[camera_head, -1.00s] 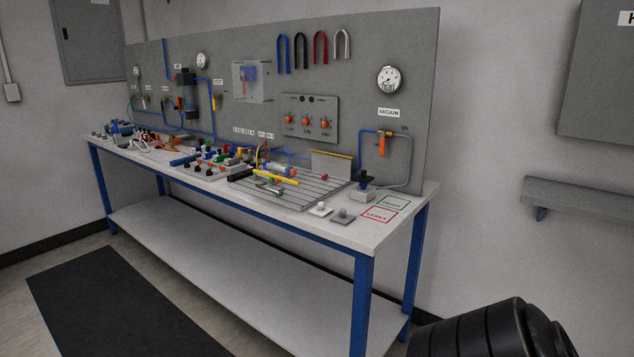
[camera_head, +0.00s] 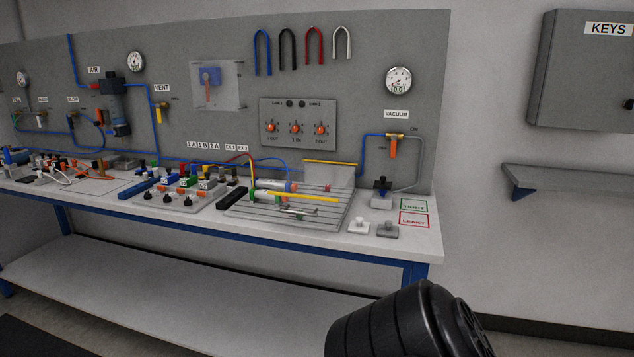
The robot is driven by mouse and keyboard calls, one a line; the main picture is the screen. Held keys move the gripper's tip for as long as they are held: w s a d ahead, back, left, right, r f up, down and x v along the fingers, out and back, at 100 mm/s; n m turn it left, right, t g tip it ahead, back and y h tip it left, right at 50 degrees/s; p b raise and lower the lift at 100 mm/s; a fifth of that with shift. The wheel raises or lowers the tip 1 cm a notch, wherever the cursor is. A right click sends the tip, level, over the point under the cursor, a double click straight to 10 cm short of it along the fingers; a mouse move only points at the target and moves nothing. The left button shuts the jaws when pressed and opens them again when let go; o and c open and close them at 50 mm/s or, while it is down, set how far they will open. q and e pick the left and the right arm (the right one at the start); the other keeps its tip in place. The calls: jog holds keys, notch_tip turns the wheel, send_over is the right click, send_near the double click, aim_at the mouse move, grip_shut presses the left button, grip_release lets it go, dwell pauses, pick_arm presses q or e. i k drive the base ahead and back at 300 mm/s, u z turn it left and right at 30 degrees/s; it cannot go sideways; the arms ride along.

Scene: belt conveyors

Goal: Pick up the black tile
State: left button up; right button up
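Two small square tiles with knobs lie near the front right of the workbench: a white tile (camera_head: 358,227) and a darker grey tile (camera_head: 388,232) to its right. The grey one is the darkest flat tile I can make out; no plainly black tile shows. Behind them a black knob-like piece (camera_head: 382,186) stands on a light grey block (camera_head: 381,202). I cannot tell whether it is a tile. Neither of my gripper's fingers shows. A black rounded part at the bottom is probably my own arm.
The workbench (camera_head: 428,245) carries a slotted plate (camera_head: 262,226) with a cylinder (camera_head: 272,193) and a yellow rod. Green and red framed labels lie on the right end. A grey panel (camera_head: 350,100) with gauges, hoses and valves stands behind. A wall shelf (camera_head: 570,180) is at right.

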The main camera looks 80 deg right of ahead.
aim_at(382, 184)
jog(key=z, duration=0.75)
jog(key=i, duration=1.55)
jog(key=z, duration=1.4)
